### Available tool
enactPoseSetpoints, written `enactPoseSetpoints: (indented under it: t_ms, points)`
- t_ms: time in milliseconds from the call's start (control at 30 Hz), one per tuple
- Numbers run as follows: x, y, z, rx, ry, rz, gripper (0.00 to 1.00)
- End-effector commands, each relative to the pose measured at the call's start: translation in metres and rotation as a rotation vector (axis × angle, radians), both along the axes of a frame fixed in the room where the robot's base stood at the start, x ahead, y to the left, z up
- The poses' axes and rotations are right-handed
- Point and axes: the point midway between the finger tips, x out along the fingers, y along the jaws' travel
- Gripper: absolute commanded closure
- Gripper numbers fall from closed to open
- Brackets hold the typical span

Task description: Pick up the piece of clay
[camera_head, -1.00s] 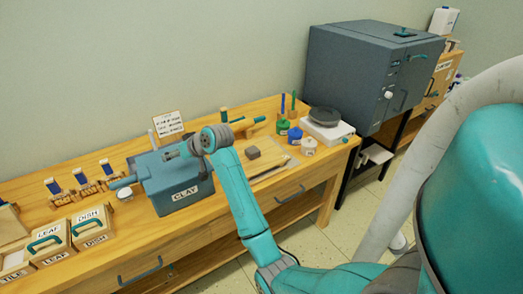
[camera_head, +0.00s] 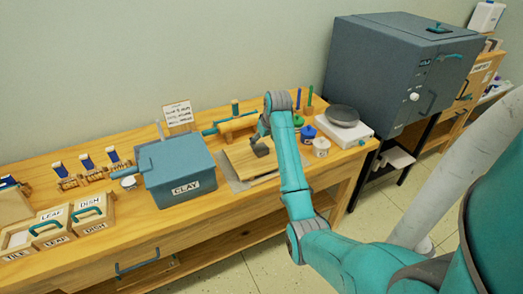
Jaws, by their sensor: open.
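The piece of clay (camera_head: 261,149) is a small dark grey-brown lump on a wooden board (camera_head: 240,162) near the middle of the table. My gripper (camera_head: 262,138) hangs down from the wrist at the clay, just above or around it; I cannot tell which. The fingers are small and partly hidden by my teal arm, which comes in from the lower right. The gripper is open, and the clay still rests on the board. A blue-grey box (camera_head: 178,170) labelled CLAY stands to the left, lid on.
A wooden roller tool (camera_head: 235,124) lies behind the board. A dark kiln (camera_head: 395,75) stands at the right. Labelled boxes (camera_head: 90,210) and stamps fill the left.

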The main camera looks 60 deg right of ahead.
Motion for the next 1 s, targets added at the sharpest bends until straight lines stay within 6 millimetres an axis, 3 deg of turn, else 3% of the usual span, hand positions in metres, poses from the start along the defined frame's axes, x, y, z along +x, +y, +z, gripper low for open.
enactPoseSetpoints:
  t_ms: [400, 733, 767, 1000]
  points:
    - [0.015, -0.010, -0.043, 0.001, 0.000, 0.000, 0.17]
    - [0.017, -0.011, -0.049, 0.000, -0.001, -0.001, 0.17]
    - [0.017, -0.011, -0.049, 0.000, -0.001, -0.001, 0.22]
    - [0.017, -0.011, -0.049, 0.000, -0.001, -0.001, 0.82]
